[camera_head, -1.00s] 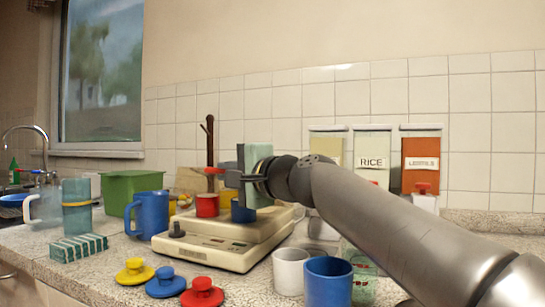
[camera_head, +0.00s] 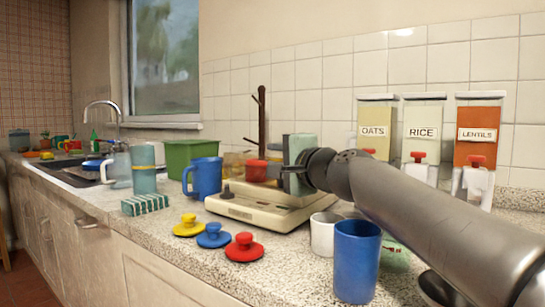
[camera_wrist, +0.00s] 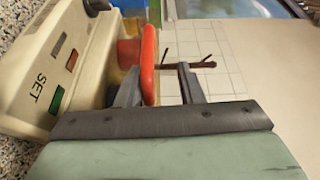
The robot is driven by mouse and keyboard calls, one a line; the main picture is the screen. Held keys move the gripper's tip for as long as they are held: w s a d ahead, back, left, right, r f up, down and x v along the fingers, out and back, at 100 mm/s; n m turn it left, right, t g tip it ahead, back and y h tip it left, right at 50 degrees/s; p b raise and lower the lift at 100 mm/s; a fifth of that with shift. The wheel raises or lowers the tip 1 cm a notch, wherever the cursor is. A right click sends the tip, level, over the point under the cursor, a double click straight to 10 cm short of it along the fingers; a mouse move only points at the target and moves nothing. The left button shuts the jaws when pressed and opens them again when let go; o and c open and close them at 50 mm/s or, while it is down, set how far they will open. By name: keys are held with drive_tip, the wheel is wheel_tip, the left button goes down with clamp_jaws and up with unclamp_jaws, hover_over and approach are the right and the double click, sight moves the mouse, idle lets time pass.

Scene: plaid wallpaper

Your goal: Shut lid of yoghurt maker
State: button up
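The cream yoghurt maker (camera_head: 262,207) stands on the counter. It also shows along the left of the wrist view (camera_wrist: 50,75), with "SET" and small buttons. A red jar (camera_head: 256,171) stands on it. A thin red disc, seen edge-on (camera_wrist: 148,65), lies at the jar's top in the wrist view; I cannot tell if it rests on the jar. My gripper (camera_head: 278,171) is beside the jar. Its fingers (camera_wrist: 160,92) are apart, with the disc nearer the left finger and a gap to the right one. An amber piece (camera_head: 236,163) shows behind the jar; its form is partly hidden.
Yellow (camera_head: 188,226), blue (camera_head: 214,236) and red (camera_head: 244,248) knobbed lids lie on the counter in front. A white mug (camera_head: 322,235) and blue cup (camera_head: 356,262) stand close on the right. A blue jug (camera_head: 204,178) and green box (camera_head: 186,158) stand on the left.

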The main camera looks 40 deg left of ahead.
drive_tip(key=shift+s+a+r, duration=0.1)
drive_tip(key=shift+s+r, duration=0.1)
drive_tip(key=shift+s, duration=0.1)
drive_tip(key=shift+s+d, duration=0.2)
drive_tip(key=shift+d, duration=0.15)
drive_tip(key=b+v, duration=0.4)
drive_tip(key=v, duration=1.2)
drive_tip(key=shift+d, duration=0.4)
drive_tip(key=shift+w, duration=0.1)
